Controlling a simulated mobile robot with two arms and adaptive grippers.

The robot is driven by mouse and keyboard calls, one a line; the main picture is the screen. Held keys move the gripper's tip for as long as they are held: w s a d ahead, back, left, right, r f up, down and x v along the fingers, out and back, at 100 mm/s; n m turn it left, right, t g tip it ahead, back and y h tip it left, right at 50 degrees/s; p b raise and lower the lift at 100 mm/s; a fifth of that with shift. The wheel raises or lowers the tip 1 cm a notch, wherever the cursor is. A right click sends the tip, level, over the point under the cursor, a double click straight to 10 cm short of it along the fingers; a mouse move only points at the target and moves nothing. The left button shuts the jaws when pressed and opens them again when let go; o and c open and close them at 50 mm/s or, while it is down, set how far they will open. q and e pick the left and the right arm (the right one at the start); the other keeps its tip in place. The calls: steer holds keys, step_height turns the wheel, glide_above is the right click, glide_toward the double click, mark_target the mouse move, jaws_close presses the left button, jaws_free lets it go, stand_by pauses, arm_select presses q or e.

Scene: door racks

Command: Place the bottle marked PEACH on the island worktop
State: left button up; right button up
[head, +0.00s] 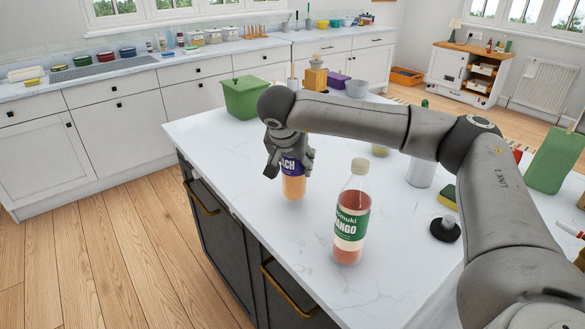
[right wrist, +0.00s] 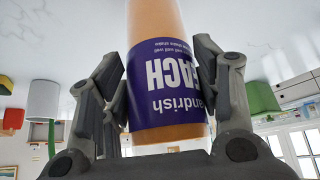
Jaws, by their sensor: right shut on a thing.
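The PEACH bottle (head: 293,186) has a purple label and orange contents. My right gripper (head: 289,158) is shut around its upper part and holds it upright over the island worktop (head: 230,160), near the left edge. In the right wrist view, which is upside down, the PEACH bottle (right wrist: 168,90) sits between both fingers at its label. Its base is out of that frame, and I cannot tell whether it touches the worktop. My left gripper is not in view.
A MANGO bottle (head: 352,215) with a green label stands on the worktop, right of the PEACH bottle. A green container (head: 245,98) and a wooden block (head: 316,77) stand behind. A black round item (head: 445,229) is to the right. The front left worktop is clear.

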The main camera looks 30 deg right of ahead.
steer(key=shift+f, duration=1.1)
steer(key=shift+f, duration=0.1)
steer(key=o, duration=1.4)
steer(key=shift+s+f, duration=0.1)
steer(key=shift+a+r, duration=0.15)
steer(key=shift+r, duration=0.15)
steer(key=b+v, duration=0.2)
steer(key=v, duration=0.9)
steer(key=shift+s+r, duration=0.15)
steer(key=shift+r, duration=0.15)
